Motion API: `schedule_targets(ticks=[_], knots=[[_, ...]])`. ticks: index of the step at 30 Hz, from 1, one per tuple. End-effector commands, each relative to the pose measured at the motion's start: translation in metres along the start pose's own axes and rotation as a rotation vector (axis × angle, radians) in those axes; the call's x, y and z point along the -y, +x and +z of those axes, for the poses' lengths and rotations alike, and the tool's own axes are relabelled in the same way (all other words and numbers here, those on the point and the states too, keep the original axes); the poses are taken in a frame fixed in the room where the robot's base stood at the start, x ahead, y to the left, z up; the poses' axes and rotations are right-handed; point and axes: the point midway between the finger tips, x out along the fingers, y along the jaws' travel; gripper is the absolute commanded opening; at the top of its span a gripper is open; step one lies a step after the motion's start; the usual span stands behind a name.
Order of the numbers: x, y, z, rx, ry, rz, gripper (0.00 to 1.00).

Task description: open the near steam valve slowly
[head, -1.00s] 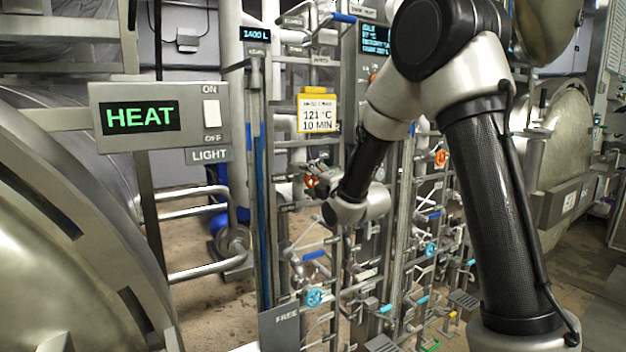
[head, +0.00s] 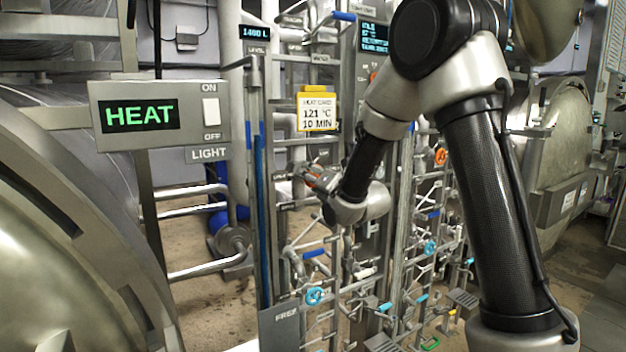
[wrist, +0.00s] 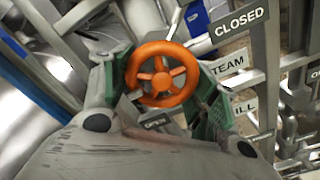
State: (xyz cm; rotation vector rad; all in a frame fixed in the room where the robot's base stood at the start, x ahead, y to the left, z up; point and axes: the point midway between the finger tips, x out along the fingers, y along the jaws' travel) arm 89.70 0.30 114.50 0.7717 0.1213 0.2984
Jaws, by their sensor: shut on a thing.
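The near steam valve is an orange handwheel (wrist: 161,74) with spokes, seen face-on in the wrist view. My gripper (wrist: 160,82) is shut on it, with green-padded fingers on the wheel's left and right sides. A CLOSED label (wrist: 240,20) lies up and right of the wheel, and an OPEN label (wrist: 155,124) shows below it. A partly cut-off STEAM label (wrist: 228,62) is to the right. In the head view my gripper (head: 314,177) is at the pipe rack, and it hides most of the wheel.
A HEAT panel (head: 140,115) with a light switch stands at the left, beside a large steel vessel (head: 60,250). A yellow-topped card (head: 317,112) reads 121 °C, 10 MIN. Pipes and blue handwheels (head: 314,295) crowd the space around and below my gripper.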

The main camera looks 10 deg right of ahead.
Motion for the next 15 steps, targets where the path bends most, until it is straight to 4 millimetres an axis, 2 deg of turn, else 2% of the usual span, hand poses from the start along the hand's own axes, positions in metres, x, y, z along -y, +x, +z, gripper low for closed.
schedule_targets(ticks=[12,13,15], knots=[[0.0017,-0.0006,-0.0020,-0.005,-0.008,-0.004,0.36],[0.0017,-0.0006,-0.0021,-0.005,-0.008,-0.004,0.63],[0.0016,-0.0005,-0.0019,-0.004,-0.008,-0.004,0.76]])
